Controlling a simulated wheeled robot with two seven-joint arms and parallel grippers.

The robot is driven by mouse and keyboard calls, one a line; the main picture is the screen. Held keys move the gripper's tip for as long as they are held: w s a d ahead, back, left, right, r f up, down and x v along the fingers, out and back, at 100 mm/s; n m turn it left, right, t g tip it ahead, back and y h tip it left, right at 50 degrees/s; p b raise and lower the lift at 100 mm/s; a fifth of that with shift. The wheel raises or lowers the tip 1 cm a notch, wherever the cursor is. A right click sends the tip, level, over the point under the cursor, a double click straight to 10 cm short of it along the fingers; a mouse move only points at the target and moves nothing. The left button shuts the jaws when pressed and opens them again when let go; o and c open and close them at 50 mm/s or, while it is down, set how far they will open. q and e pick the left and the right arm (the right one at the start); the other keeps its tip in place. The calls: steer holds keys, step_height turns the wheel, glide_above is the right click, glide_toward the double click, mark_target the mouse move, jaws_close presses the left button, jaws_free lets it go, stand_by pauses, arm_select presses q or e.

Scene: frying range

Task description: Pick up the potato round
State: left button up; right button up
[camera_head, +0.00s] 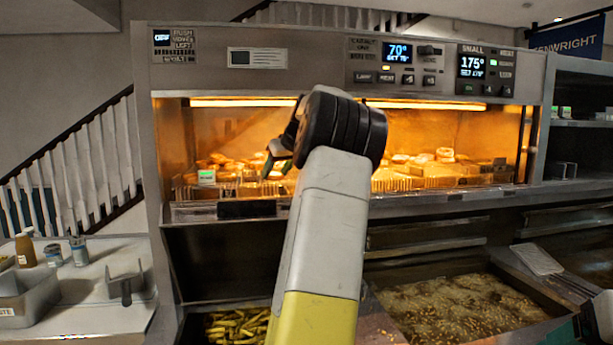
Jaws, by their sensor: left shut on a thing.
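My left arm rises through the middle of the head view and bends into the lit warming cabinet. My left gripper (275,165) points down among the food on the left side of the cabinet. It is shut on a potato round, which is small and mostly hidden by the fingers and the wrist. More golden-brown food pieces (444,154) lie on the cabinet's racks to the right, and others lie behind the gripper.
The cabinet's front ledge (420,200) runs below the opening, and its control panel (405,65) is above. Below are a vat of bubbling oil (460,308) and a bin of chips (238,325). A white counter with bottles (25,250) stands at the left.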

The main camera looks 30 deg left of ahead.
mark_target(277, 175)
arm_select(q)
steer(key=shift+r, duration=0.5)
step_height(277, 175, up, 3)
steer(key=shift+f, duration=0.1)
steer(key=s+d, duration=0.4)
steer(key=d, duration=0.4)
steer(key=s+d, duration=0.4)
steer(key=d, duration=0.4)
steer(key=shift+f, duration=0.15)
